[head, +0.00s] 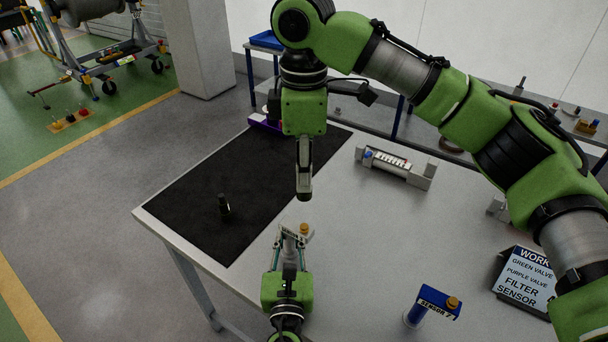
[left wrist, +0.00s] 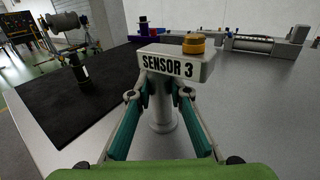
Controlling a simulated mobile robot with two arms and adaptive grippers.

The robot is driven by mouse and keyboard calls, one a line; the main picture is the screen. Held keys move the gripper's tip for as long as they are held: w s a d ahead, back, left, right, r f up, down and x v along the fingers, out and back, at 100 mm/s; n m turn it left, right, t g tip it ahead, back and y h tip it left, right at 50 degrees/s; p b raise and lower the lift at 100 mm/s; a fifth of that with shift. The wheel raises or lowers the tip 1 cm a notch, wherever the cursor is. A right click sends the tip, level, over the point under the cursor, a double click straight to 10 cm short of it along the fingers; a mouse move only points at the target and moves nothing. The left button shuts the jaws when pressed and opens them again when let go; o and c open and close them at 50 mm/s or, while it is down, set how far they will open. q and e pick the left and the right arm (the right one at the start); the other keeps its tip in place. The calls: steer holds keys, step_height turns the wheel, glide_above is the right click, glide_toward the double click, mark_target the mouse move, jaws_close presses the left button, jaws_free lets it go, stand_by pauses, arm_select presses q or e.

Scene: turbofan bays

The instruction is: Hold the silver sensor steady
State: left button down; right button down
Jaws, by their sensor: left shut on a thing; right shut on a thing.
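The silver sensor (left wrist: 172,64), marked SENSOR 3, has a pale block head, a gold cap and a round post. My left gripper (left wrist: 160,88) is shut on the post just under the head. The sensor looks upright; I cannot tell whether its foot touches the table. In the head view the sensor (head: 291,235) is partly hidden by my left gripper (head: 290,246). My right gripper (head: 304,192) points down above and behind the sensor, apart from it. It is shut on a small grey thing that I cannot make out.
A black mat (head: 190,185) covers the table's left side, with a small black upright thing (head: 223,206) on it. A grey fixture (head: 398,166) lies at the back. A blue sensor (head: 433,304) and a work sign (head: 525,278) stand at the right. The middle of the table (head: 375,235) is clear.

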arm_select(q)
steer(key=c, duration=1.8)
jaws_free()
